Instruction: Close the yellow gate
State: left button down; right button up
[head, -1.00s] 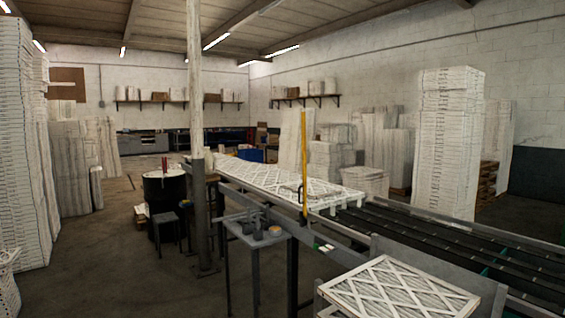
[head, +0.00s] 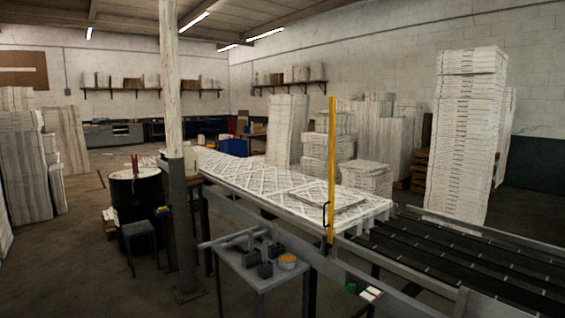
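The yellow gate (head: 331,165) shows in the head view as a tall, thin upright yellow bar at the near side of the conveyor, right of the middle. A dark handle (head: 325,214) is on its lower left side. It appears edge-on, and I cannot tell how far open it stands. White lattice-faced filters (head: 250,178) lie on the table behind it. Neither of my grippers is in view.
Dark conveyor belts (head: 430,258) run to the lower right. A small grey table (head: 262,272) with tools stands in front of the gate. A pole (head: 174,150) and a black drum (head: 135,195) stand to the left. Open floor lies at the lower left.

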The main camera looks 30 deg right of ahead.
aim_at(332, 100)
jog(key=z, duration=0.55)
jog(key=i, duration=1.7)
jog(key=z, duration=1.05)
